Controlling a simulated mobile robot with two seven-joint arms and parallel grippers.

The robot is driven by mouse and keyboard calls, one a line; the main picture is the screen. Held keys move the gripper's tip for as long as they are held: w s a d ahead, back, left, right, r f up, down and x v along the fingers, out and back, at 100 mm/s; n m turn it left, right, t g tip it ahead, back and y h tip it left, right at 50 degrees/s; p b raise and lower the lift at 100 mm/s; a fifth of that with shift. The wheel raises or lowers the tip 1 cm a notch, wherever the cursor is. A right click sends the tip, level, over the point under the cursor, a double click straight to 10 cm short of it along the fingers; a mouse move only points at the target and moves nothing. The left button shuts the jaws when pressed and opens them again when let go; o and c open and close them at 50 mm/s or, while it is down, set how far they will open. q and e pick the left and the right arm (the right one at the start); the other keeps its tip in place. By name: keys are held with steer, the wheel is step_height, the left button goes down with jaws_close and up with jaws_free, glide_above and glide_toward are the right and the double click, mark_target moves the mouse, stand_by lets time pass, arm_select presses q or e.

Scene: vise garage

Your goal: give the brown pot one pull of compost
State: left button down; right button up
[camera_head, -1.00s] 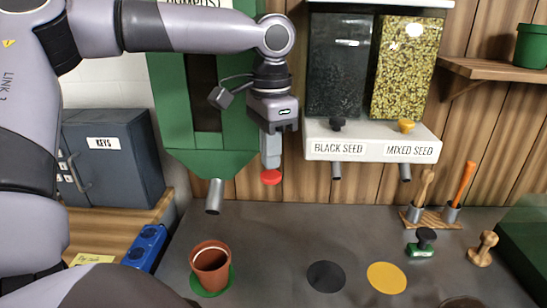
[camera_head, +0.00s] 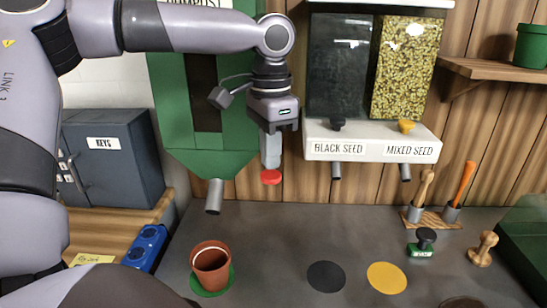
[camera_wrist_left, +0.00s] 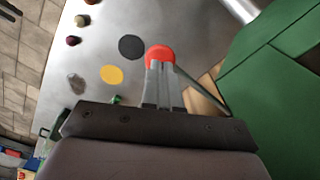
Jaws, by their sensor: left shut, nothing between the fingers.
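The brown pot (camera_head: 211,264) stands upright on a green disc (camera_head: 222,286) on the grey bench. Its inside looks brown, and I cannot make out any compost in it. The green compost dispenser (camera_head: 212,161) is on the wall, its metal spout (camera_head: 214,197) above and behind the pot. My left gripper (camera_head: 271,160) points down just right of the dispenser, fingers shut. A red knob (camera_head: 271,177) shows right at its fingertips, and in the left wrist view (camera_wrist_left: 160,54) a grey rod runs beside it. I cannot tell whether the fingers touch the knob.
Black and mixed seed hoppers share a white base (camera_head: 372,143) to the right. A black disc (camera_head: 326,277) and a yellow disc (camera_head: 387,278) lie on the bench. Stamps (camera_head: 424,243) and a tool holder (camera_head: 431,218) stand at the right. A blue box (camera_head: 146,247) is left of the pot.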

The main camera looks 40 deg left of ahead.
mark_target(271, 174)
stand_by(0.4)
arm_select(q)
steer(key=shift+f+b, duration=0.7)
steer(key=shift+f, duration=2.4)
steer(key=shift+r, duration=0.1)
steer(key=shift+r+p, duration=1)
steer(key=shift+r, duration=2)
step_height(271, 174, up, 6)
